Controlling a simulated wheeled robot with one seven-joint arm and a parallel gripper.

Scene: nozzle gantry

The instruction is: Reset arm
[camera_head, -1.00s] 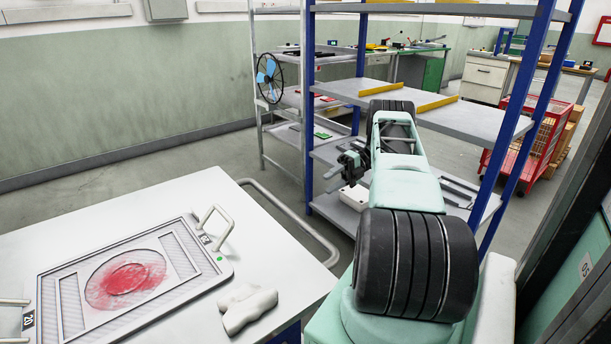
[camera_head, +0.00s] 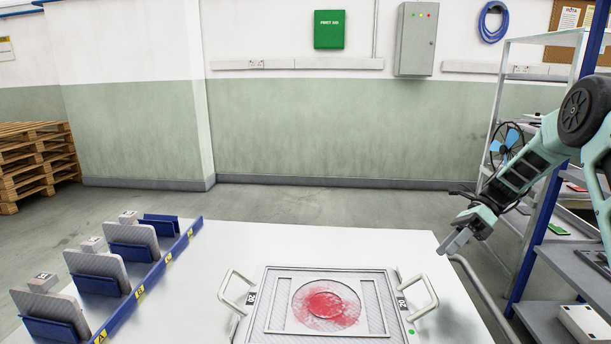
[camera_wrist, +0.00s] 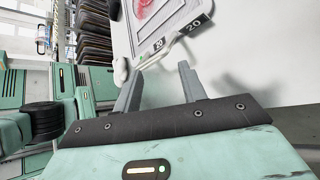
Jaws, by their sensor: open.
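My gripper (camera_head: 457,240) is at the right of the head view, over the table's right corner, at the end of my arm reaching in from the right. In the wrist view my gripper (camera_wrist: 158,85) has its two grey fingers apart with nothing between them. A flat framed plate (camera_head: 385,318) with a red-stained round middle and a metal handle on each side lies on the white table (camera_head: 300,243). A handle (camera_wrist: 182,38) of the plate, with a tag marked 20, shows beyond the fingers in the wrist view; the gripper is apart from it.
A blue rack (camera_head: 130,302) with several upright grey plates stands on the table's left. Shelving with blue posts (camera_head: 540,235) stands at the right, near my arm. Wooden pallets (camera_head: 35,165) are stacked at the far left. Bare floor lies behind the table.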

